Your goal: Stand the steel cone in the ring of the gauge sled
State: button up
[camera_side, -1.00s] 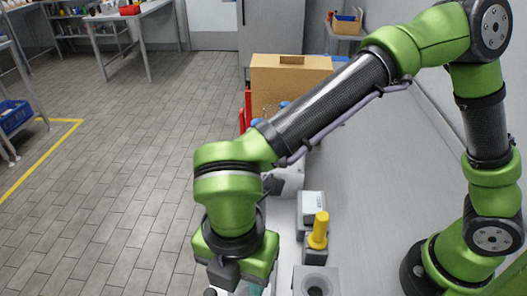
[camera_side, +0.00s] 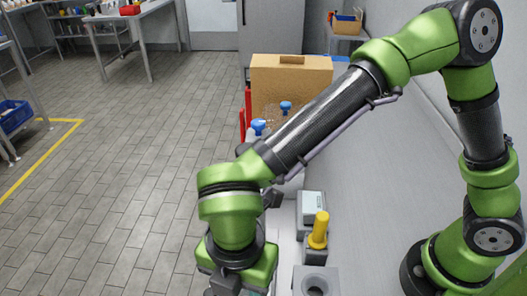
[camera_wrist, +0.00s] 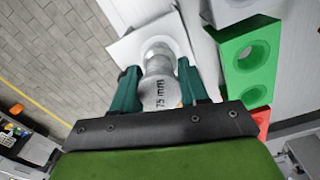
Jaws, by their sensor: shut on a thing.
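The steel cone (camera_wrist: 160,92), a grey metal piece marked "75 mm" on its near end, is between the two teal fingers of my gripper (camera_wrist: 161,82) in the wrist view. My gripper is shut on it. Beyond the cone is a pale block with a round opening (camera_wrist: 128,48), perhaps the gauge sled. The cone overlaps this opening in the picture; I cannot tell whether it is in it or above it. In the side view my gripper's fingers are below the frame edge, and the cone is hidden.
A green block with round holes (camera_wrist: 236,76) is right of my gripper in the wrist view, with a red block (camera_wrist: 262,120) beside it. The side view shows a yellow peg (camera_side: 319,228), a grey block with a round hole (camera_side: 299,281) and a cardboard box (camera_side: 263,72).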

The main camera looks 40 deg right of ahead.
dwell(0.3)
jog(key=o, duration=1.3)
jog(key=shift+c, duration=0.2)
notch_tip(320, 180, up, 17)
jog(key=shift+w+f, duration=0.1)
jog(key=shift+f, duration=0.05)
